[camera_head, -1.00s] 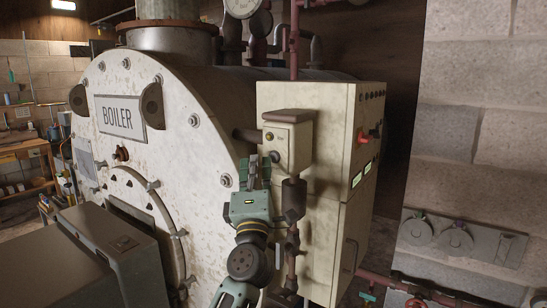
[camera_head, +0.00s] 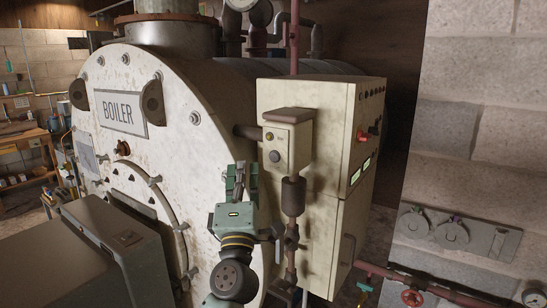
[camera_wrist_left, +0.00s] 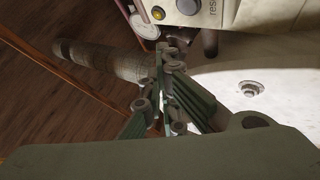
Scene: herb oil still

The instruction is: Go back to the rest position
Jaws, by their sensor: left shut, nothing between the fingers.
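My left gripper (camera_head: 238,178) stands upright in the head view, in front of the boiler's white round face and left of a small cream control box. Its fingers are shut with nothing between them. In the left wrist view the closed fingers (camera_wrist_left: 168,75) point up the picture, below the edge of the control box (camera_wrist_left: 188,10). The control box also shows in the head view (camera_head: 288,140), with a yellow lamp and a dark round button. My right gripper is in neither view.
The boiler (camera_head: 125,75) fills the left and middle. A cream cabinet (camera_head: 312,125) stands behind the control box, and a dark pipe (camera_head: 292,195) runs down below it. A dark grey housing (camera_head: 70,245) is at lower left. A red valve wheel (camera_head: 412,298) is at lower right.

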